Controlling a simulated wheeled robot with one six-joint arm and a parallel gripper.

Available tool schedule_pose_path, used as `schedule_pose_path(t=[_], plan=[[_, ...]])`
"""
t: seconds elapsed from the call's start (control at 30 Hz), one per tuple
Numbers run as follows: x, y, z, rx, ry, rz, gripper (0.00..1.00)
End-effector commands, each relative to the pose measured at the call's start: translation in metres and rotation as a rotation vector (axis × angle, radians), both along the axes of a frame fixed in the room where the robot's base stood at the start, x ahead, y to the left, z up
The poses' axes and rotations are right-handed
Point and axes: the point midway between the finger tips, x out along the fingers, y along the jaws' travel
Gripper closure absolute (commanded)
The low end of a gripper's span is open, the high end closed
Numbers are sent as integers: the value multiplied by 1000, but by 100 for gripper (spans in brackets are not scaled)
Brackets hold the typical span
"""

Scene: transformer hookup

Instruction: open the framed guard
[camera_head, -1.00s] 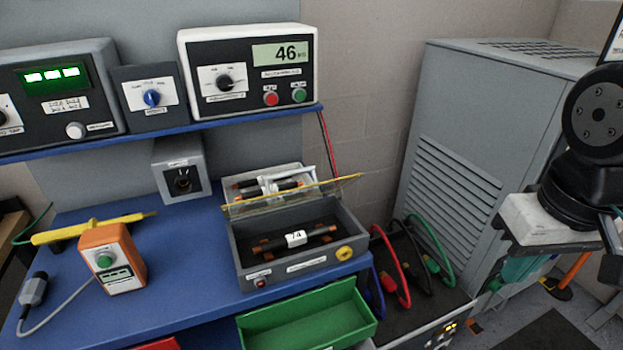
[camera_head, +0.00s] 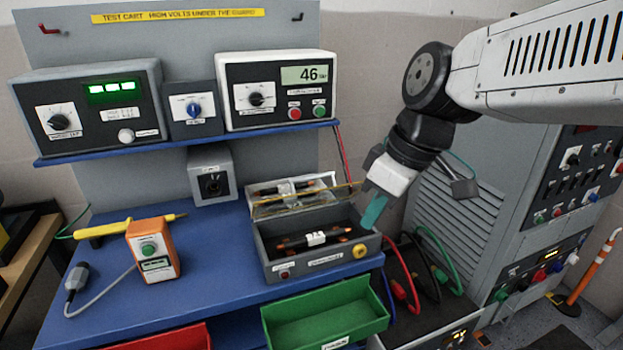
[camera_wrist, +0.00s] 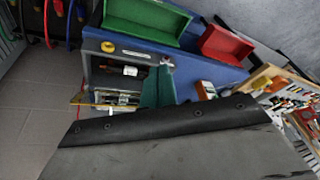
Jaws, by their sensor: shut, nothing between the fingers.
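The framed guard (camera_head: 300,203) is a clear panel with a yellow edge on the grey box (camera_head: 325,270) in the head view. It stands raised and leans back at the rear of the box. The front of the box is uncovered and shows a dark bar with a white label (camera_head: 316,238). My gripper (camera_head: 374,210) has teal fingers, shut and empty, by the box's right side near the guard's right end. I cannot tell if they touch. In the wrist view the fingers (camera_wrist: 158,88) show near the box, with the guard's yellow edge (camera_wrist: 100,104) beside them.
A green bin (camera_head: 325,315) is in front. A shelf of meters is above. Red, black and green cables (camera_head: 430,262) loop at the right.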

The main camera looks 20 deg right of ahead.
Motion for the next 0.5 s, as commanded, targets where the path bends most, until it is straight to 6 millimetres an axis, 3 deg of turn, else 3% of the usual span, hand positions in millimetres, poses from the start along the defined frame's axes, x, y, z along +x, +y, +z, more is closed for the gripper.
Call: schedule_pose_path(t=[0.1, 0.3, 0.5], plan=[[48, -2, 8, 23, -135, 225, 100], [118, -18, 20, -21, -386, 534, 100], [157, -33, 24, -95, -534, 693, 100]])
